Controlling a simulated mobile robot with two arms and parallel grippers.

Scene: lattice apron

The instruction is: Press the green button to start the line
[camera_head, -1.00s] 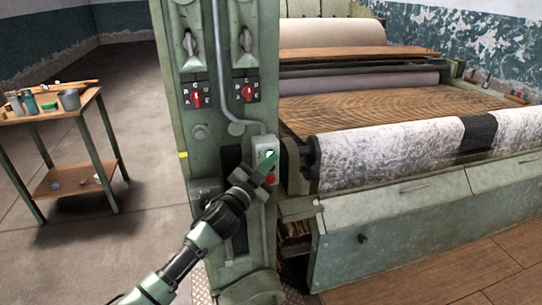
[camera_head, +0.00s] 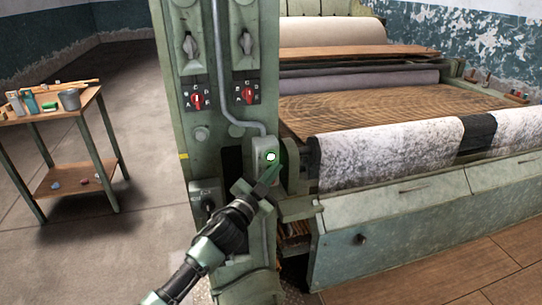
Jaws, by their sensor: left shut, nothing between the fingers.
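The green button (camera_head: 270,157) glows bright green-white on a small pale green box fixed to the front of the machine's upright column. My left gripper (camera_head: 271,174) is shut and empty. The button's face shows clear of the fingers; I cannot tell whether the tips touch the box. The gripper hides the lower part of the box. My right gripper is not in view.
Two red selector switches (camera_head: 248,94) sit higher on the column, with a grey conduit (camera_head: 217,60) between them. A machine bed with a patterned roll (camera_head: 390,155) lies to the right.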

